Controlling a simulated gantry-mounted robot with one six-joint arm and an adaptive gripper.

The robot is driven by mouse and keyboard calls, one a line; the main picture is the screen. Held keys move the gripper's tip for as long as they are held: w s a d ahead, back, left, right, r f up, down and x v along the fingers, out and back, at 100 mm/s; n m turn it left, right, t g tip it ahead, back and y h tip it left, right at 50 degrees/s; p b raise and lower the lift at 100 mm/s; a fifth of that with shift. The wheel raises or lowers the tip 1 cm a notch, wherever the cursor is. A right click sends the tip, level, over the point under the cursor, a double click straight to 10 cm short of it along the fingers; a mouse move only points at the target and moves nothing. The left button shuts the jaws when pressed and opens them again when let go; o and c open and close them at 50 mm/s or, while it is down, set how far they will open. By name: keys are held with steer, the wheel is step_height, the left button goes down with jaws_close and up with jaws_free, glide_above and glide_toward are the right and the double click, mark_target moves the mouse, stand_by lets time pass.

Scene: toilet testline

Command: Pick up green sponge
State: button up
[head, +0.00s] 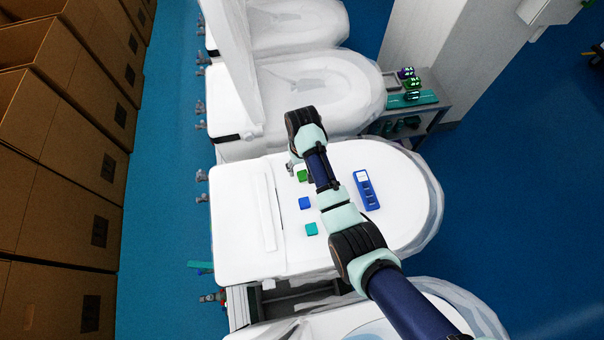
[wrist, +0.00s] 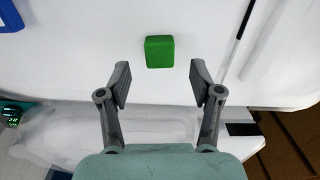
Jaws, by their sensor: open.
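The green sponge (head: 302,176) lies on the white closed lid of the nearest full toilet, just left of my arm in the head view. In the wrist view the green sponge (wrist: 160,52) sits centred a little beyond my gripper (wrist: 160,82). My gripper's two grey fingers are spread apart with nothing between them. In the head view my gripper is mostly hidden behind the arm's wrist. The sponge does not appear touched by either finger.
A blue sponge (head: 305,203) and a teal sponge (head: 311,229) lie on the same toilet (head: 235,215). Open toilets stand beyond, with a small shelf (head: 425,100) behind right. Cardboard boxes (head: 60,190) line the left.

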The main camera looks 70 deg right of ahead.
steer(key=shift+f, duration=1.55)
steer(key=c, duration=0.8)
steer(key=shift+r, duration=0.1)
step_height(320, 180, up, 12)
steer(key=p, duration=0.1)
step_height(320, 180, up, 8)
steer(key=p, duration=0.8)
glide_above(303, 173)
